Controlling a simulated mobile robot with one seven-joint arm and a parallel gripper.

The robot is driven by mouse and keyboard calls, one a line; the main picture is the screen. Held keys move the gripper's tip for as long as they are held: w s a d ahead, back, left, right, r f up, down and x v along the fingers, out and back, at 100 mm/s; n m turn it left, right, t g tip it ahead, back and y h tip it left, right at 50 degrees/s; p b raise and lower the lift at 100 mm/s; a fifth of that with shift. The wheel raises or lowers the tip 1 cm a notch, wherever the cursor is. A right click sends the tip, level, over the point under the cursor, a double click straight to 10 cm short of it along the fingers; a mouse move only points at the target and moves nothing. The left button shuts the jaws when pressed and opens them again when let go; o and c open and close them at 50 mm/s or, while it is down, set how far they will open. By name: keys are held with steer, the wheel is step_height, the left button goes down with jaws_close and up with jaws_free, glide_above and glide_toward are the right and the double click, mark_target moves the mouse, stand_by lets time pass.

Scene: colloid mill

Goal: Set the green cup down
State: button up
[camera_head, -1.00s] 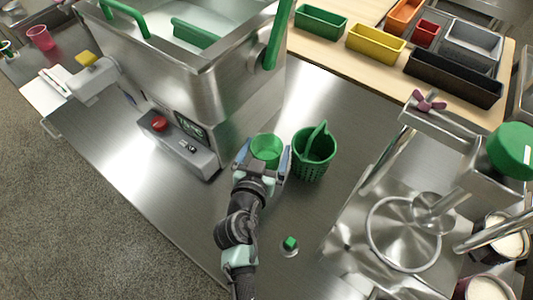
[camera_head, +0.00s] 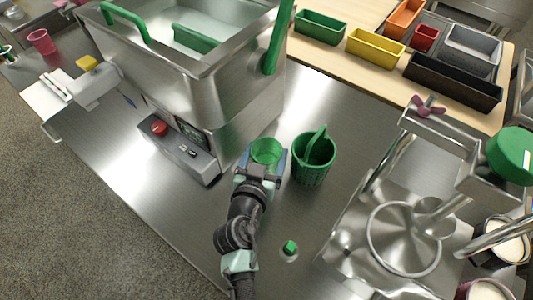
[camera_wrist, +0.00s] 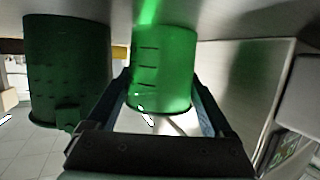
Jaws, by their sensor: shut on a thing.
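The green cup (camera_head: 266,152) is translucent and stands upright between the fingers of my gripper (camera_head: 262,166) in the head view. In the wrist view the green cup (camera_wrist: 163,70) shows marked lines on its side, and the picture is upside down. My gripper (camera_wrist: 162,108) is shut on it, with one dark finger along each side. The cup's base is close to the steel counter (camera_head: 200,225); I cannot tell for certain whether it touches.
A dark green basket (camera_head: 313,165) with a handle stands just right of the cup, and also shows in the wrist view (camera_wrist: 66,75). A steel machine (camera_head: 190,85) with a control box (camera_head: 180,148) is to the left. A small green piece (camera_head: 290,246) lies nearer.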

mark_target(266, 148)
steer(key=shift+r, duration=1.55)
steer(key=shift+s, duration=0.25)
steer(key=s+a+b, duration=0.1)
steer(key=s, duration=0.4)
steer(key=s+a+b, duration=0.1)
steer(key=s, duration=0.4)
steer(key=s+a, duration=0.1)
steer(key=s, duration=0.4)
steer(key=shift+s+a+b, duration=0.3)
steer(key=shift+a+b, duration=0.1)
steer(key=shift+s+a+r, duration=0.1)
steer(key=shift+s+a, duration=0.05)
steer(key=shift+s, duration=0.55)
